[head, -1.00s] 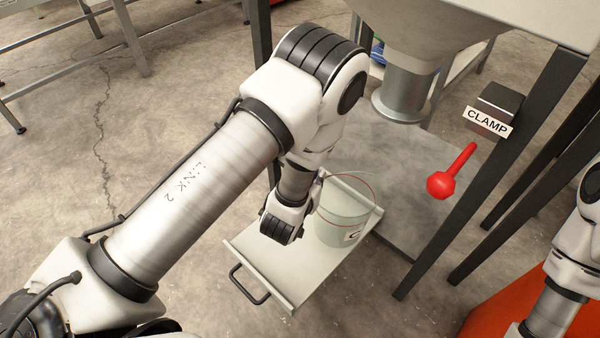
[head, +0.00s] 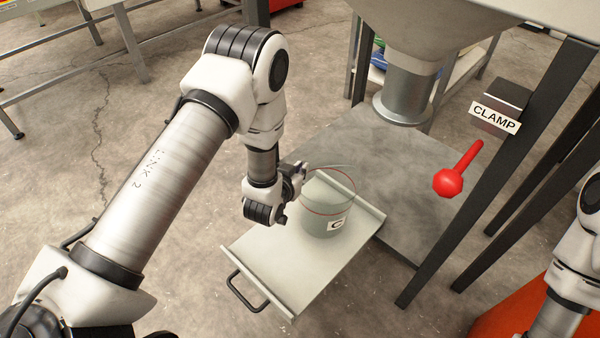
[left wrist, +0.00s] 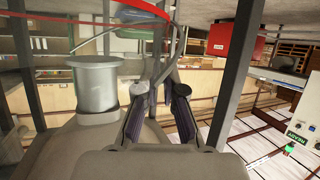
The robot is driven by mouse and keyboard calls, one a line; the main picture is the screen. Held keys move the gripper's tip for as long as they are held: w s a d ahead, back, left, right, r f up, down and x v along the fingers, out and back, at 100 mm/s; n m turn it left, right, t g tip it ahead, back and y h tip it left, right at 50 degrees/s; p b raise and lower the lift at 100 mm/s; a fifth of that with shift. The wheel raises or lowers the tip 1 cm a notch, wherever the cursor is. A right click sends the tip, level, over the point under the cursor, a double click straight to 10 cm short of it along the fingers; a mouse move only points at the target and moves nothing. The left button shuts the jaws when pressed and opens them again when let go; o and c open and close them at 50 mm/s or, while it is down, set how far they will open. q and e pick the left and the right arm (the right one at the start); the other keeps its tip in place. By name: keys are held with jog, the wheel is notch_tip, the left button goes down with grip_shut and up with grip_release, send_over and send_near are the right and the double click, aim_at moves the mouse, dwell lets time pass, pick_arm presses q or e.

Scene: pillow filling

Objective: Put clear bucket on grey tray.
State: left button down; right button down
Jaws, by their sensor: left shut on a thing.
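The clear bucket (head: 318,222) is pale, see-through, marked with a "C" label and has a red line around its upper part. It is upright over the far part of the grey tray (head: 262,262); I cannot tell whether its base touches. My left gripper (head: 302,171) is at the bucket's upper left, shut on its thin handle (head: 338,167). In the left wrist view, the fingers (left wrist: 160,105) close around a thin greyish piece, and a red band crosses above. My right gripper is out of view; only part of that arm shows.
A metal hopper spout (head: 405,92) hangs above a grey platform (head: 405,190) behind the tray. A red-knobbed lever (head: 449,181) and a "CLAMP" box (head: 500,105) are at the right, beside dark frame legs (head: 500,170). The tray's near part is clear.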

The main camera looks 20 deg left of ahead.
pick_arm(q)
jog(key=shift+f, duration=0.3)
jog(key=c, duration=1.3)
grip_release()
jog(key=shift+s+r, duration=0.1)
jog(key=p+v, duration=0.3)
jog(key=v, duration=0.9)
jog(key=s+f+g, duration=0.4)
jog(key=s, duration=0.3)
jog(key=s+f+g, duration=0.5)
jog(key=s, duration=0.3)
jog(key=s+f+g, duration=0.4)
jog(key=s+f, duration=0.1)
jog(key=s, duration=0.3)
jog(key=shift+s+a+f, duration=0.2)
jog(key=shift+a+f, duration=0.05)
jog(key=shift+a, duration=0.1)
